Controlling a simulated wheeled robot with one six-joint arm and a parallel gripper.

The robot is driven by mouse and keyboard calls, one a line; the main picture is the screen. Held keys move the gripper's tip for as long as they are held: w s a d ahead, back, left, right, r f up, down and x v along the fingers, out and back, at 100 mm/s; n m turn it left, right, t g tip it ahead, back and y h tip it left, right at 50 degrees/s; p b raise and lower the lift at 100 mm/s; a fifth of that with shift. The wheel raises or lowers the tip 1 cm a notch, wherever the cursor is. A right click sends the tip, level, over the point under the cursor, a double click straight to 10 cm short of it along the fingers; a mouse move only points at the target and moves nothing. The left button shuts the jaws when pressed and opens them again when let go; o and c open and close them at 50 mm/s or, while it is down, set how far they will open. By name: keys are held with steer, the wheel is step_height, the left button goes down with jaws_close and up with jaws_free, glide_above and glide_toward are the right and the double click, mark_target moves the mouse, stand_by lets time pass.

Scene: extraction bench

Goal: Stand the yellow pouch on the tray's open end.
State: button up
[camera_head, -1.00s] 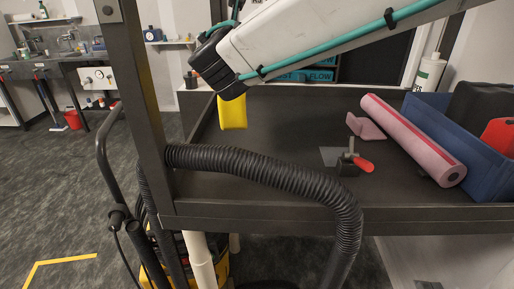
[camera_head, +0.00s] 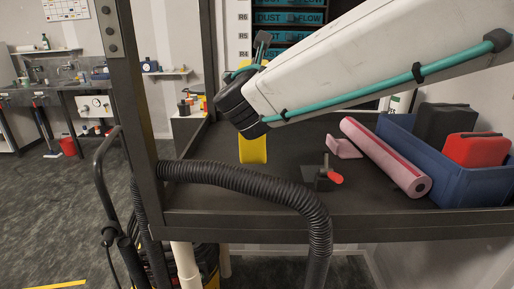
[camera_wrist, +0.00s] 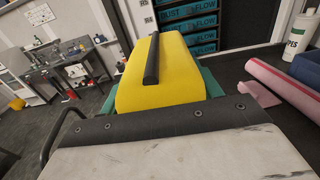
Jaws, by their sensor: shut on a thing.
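The yellow pouch (camera_head: 253,150) hangs below the dark end of my arm, over the left part of the black bench top. My gripper (camera_head: 250,72) is shut on it, and my wrist hides much of the pouch. In the wrist view the pouch (camera_wrist: 185,72) fills the middle, with a black finger-like bar lying along its top. A green part shows under it; I cannot tell what it is. The black bench top (camera_head: 285,205) has a raised edge like a tray; I cannot make out a separate tray or its open end.
A black block with a red lever (camera_head: 334,178) stands on the bench, with a pink roll (camera_head: 385,158) and pink piece (camera_head: 343,148) behind. A blue bin (camera_head: 480,188) with black and red cases stands right. A ribbed black hose (camera_head: 250,183) crosses the front edge. A post (camera_head: 133,90) rises left.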

step_height(320, 180, down, 10)
steer(key=shift+d+r, duration=0.15)
steer(key=shift+d, duration=0.1)
steer(key=shift+w, duration=0.15)
steer(key=o, duration=1.5)
steer(key=s, duration=1.2)
steer(key=shift+a, duration=0.2)
